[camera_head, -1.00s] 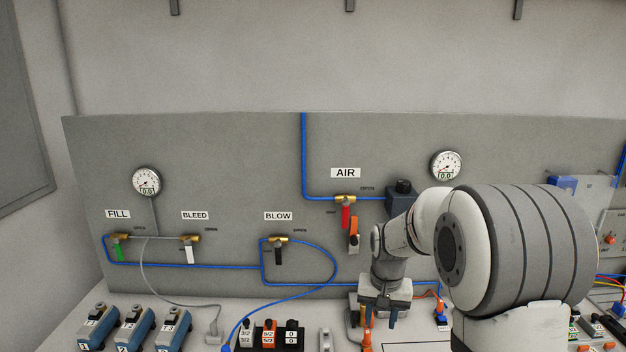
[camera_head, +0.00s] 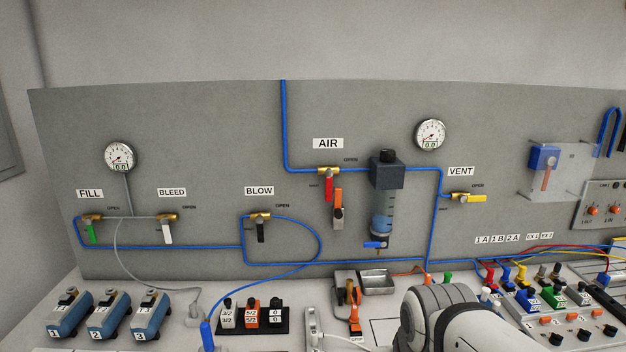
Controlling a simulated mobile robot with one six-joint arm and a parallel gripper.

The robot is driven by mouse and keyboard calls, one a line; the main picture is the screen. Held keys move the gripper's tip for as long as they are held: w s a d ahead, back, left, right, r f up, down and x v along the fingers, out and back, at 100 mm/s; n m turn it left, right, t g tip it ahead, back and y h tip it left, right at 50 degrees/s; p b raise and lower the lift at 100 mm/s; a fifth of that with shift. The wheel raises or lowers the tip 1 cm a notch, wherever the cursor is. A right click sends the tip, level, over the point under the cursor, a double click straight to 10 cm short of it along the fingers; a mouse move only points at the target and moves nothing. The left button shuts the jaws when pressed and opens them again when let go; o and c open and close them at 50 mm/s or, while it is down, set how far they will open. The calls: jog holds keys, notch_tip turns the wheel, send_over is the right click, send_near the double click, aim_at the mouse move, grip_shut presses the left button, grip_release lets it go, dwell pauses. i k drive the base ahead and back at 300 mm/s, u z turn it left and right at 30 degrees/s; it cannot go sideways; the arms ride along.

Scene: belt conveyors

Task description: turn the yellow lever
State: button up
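The yellow lever (camera_head: 477,199) is on the brass VENT valve (camera_head: 458,197) at the right of the grey panel. It lies nearly level, pointing right, just below a small OPEN mark. A white VENT label (camera_head: 460,171) sits above it. A blue pipe joins the valve from the left. My arm shows at the bottom, right of centre, well below the lever. My gripper is outside the view, so its state is hidden.
Other levers on the panel are red (camera_head: 328,188), green (camera_head: 91,234), white (camera_head: 167,233) and black (camera_head: 260,232). A filter bowl (camera_head: 381,212) stands left of the yellow lever. A clear guard (camera_head: 560,172) is to its right. Wires and connectors crowd the bench below.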

aim_at(463, 198)
jog(key=u, duration=1.05)
jog(key=k, duration=1)
jog(key=z, duration=1.1)
jog(key=i, duration=1)
